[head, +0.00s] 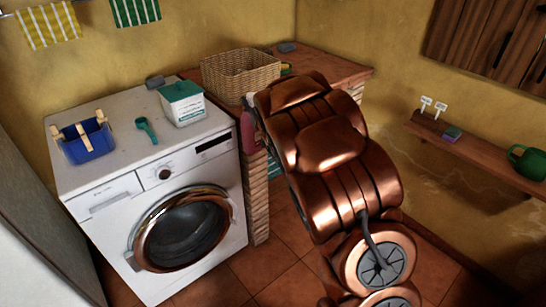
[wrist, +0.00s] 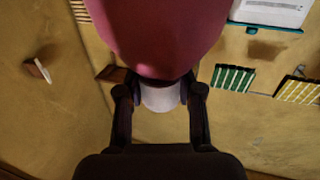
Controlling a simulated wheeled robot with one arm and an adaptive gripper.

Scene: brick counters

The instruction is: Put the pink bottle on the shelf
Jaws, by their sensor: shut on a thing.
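The pink bottle (wrist: 165,35) fills the top middle of the wrist view, its wide body above a white neck or cap (wrist: 162,98). My gripper (wrist: 160,94) is shut around that white part, one finger on each side. In the head view the bottle (head: 248,127) shows just left of my copper arm, between the washing machine and the brick counter, apparently held in the air. My arm hides most of my gripper there.
The washing machine (head: 150,180) carries a blue peg basket (head: 86,140), a green scoop (head: 147,130) and a white-green box (head: 182,103). The brick counter (head: 335,66) holds a wicker basket (head: 240,73). The shelf has bare stretches between its items. A wooden cabinet (head: 490,40) hangs above it.

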